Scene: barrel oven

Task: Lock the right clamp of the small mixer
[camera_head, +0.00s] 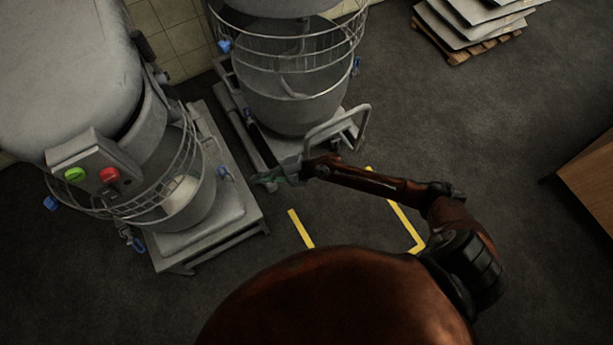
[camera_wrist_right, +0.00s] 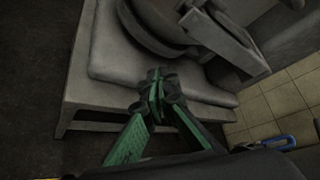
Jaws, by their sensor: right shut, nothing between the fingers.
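A grey mixer (camera_head: 75,75) with a green and a red button stands at the left; I take it as the small mixer, though I cannot be sure. Its bowl (camera_head: 195,205) sits behind a wire guard. A blue clamp handle (camera_head: 224,172) is at the bowl's right side. My right gripper (camera_head: 259,180), with green fingers, is just right of that handle, apart from it. In the right wrist view the gripper's fingertips (camera_wrist_right: 158,82) are together and empty, in front of the mixer's base (camera_wrist_right: 115,60). The clamp's locking state is too small to tell. My left gripper is not in view.
A second mixer (camera_head: 297,100) with a wire guard and a looped metal handle (camera_head: 338,125) stands just beyond my right gripper. Yellow floor lines (camera_head: 301,228) lie nearby. A pallet with stacked sheets (camera_head: 475,20) is at the back right.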

